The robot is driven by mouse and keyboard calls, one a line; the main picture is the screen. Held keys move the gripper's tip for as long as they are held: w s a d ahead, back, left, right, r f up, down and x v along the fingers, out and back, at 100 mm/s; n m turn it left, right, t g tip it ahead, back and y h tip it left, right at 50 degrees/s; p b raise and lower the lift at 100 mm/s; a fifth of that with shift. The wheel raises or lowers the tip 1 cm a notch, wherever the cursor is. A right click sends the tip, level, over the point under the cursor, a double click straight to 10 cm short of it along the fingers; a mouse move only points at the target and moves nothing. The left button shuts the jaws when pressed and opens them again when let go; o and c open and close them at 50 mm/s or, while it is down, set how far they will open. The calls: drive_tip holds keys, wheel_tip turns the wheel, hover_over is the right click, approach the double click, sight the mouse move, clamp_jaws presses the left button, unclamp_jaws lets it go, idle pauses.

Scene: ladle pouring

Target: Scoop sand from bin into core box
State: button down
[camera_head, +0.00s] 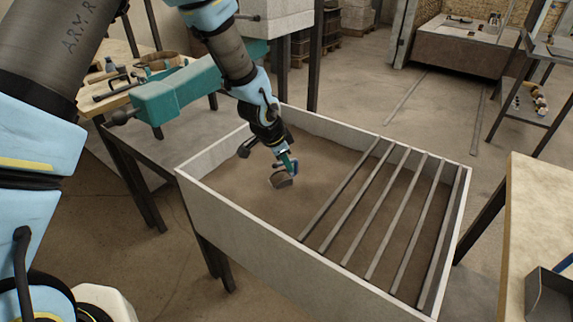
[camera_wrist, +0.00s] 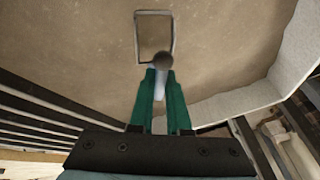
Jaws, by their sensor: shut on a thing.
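The sand bin (camera_head: 225,210) is a grey walled box on legs, with brown sand (camera_head: 320,158) across its floor. My gripper (camera_head: 286,161) is over the open left part of the bin, pointing down. Its green fingers, also in the wrist view (camera_wrist: 160,82), are shut on the handle of a small metal scoop (camera_head: 282,180). In the wrist view the scoop (camera_wrist: 137,40) shows as a thin rectangular rim beyond a dark round knob. I cannot tell whether the scoop touches the sand or holds any. A grey open metal box (camera_head: 545,300), possibly the core box, is partly in view at lower right.
Several metal bars (camera_head: 375,210) span the bin's right half. The metal box stands on a wooden-topped table (camera_head: 530,205) right of the bin. A workbench (camera_head: 115,100) with tools and a green vise (camera_head: 175,100) stands behind left.

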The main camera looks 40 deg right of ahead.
drive_tip(key=shift+d+r+p, duration=0.1)
drive_tip(key=shift+r+p, duration=2.65)
drive_tip(key=shift+r, duration=1.7)
drive_tip(key=shift+y, duration=0.3)
